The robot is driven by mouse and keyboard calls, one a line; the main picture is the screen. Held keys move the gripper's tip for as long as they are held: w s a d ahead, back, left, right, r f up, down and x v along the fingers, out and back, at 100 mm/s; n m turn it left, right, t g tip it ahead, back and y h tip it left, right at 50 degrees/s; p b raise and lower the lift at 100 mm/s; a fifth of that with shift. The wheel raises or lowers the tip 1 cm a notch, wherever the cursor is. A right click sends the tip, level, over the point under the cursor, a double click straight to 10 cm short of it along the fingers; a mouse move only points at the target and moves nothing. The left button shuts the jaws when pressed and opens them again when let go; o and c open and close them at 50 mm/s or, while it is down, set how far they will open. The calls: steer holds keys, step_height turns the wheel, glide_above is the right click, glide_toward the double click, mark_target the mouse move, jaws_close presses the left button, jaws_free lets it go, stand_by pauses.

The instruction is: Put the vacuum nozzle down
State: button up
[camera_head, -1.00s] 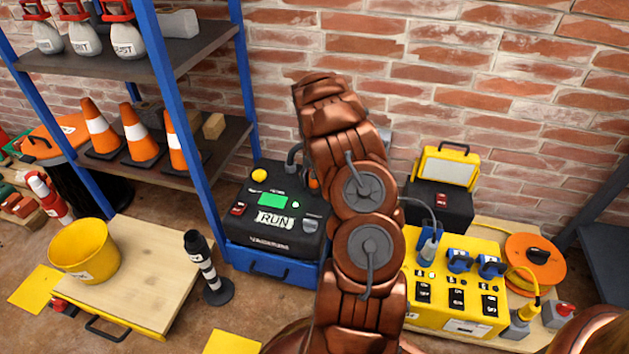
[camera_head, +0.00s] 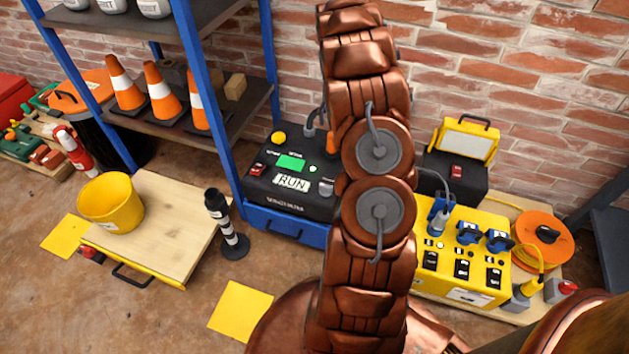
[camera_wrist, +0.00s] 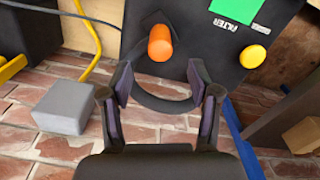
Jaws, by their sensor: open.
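My gripper (camera_wrist: 160,82) is open in the wrist view, with nothing clamped between its fingers. A dark curved hose or handle (camera_wrist: 158,102) passes between the fingertips, beside the black machine. An orange cylinder (camera_wrist: 160,43) rises from that machine just beyond them. In the head view my arm hides the gripper.
A blue-posted shelf (camera_head: 215,120) with traffic cones stands left of the unit. A yellow power box (camera_head: 465,250) and an orange reel (camera_head: 540,235) are at right. A yellow bucket (camera_head: 112,202) stands on a low wooden platform (camera_head: 170,215). A grey block (camera_wrist: 63,108) lies near the brick wall.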

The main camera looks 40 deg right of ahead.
steer(key=s+a+r+n+g, duration=0.1)
steer(key=s+a+r, duration=0.25)
steer(key=a, duration=0.55)
steer(key=s+a+r+n, duration=0.25)
steer(key=a+r, duration=0.25)
steer(key=a, duration=0.4)
steer(key=s+a+r+g, duration=0.1)
steer(key=s+a+r, duration=0.35)
steer(key=a, duration=0.45)
steer(key=s+a+r+n+g, duration=0.1)
steer(key=s+a+n, duration=0.1)
steer(key=s+a, duration=0.5)
steer(key=s+a+r+n, duration=0.1)
steer(key=s+a+n, duration=0.2)
steer(key=s+a, duration=0.5)
steer(key=s, duration=0.7)
steer(key=shift+r+n+g, duration=0.15)
steer(key=shift+n+g, duration=0.2)
steer(key=shift+g, duration=0.05)
